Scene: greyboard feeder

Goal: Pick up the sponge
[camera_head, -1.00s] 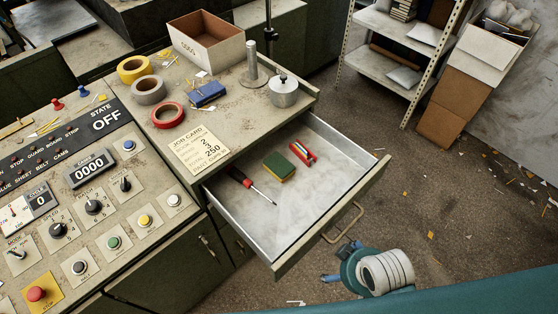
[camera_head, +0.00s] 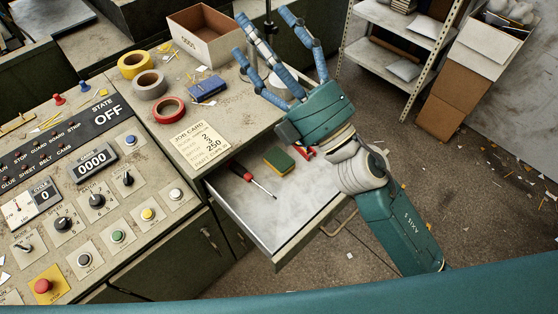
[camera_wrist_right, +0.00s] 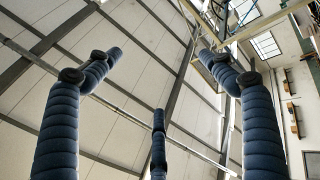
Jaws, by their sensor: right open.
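The sponge (camera_head: 279,160), yellow with a green top, lies in the open metal drawer (camera_head: 262,217). My right gripper (camera_head: 283,58) is open and empty, with its blue fingers spread and pointing up and away. It is above the drawer's back part and the cabinet top, apart from the sponge and beyond it. Its palm and wrist cover the drawer's right part. The right wrist view shows the open fingers (camera_wrist_right: 158,120) against the ceiling, with nothing between them. My left gripper is not in view.
A red-handled screwdriver (camera_head: 254,181) lies left of the sponge, and a red item (camera_head: 305,152) lies right of it, partly hidden. Tape rolls (camera_head: 167,110), a blue item (camera_head: 207,88) and an open box (camera_head: 205,37) stand on the cabinet top. Shelves (camera_head: 400,50) stand behind right.

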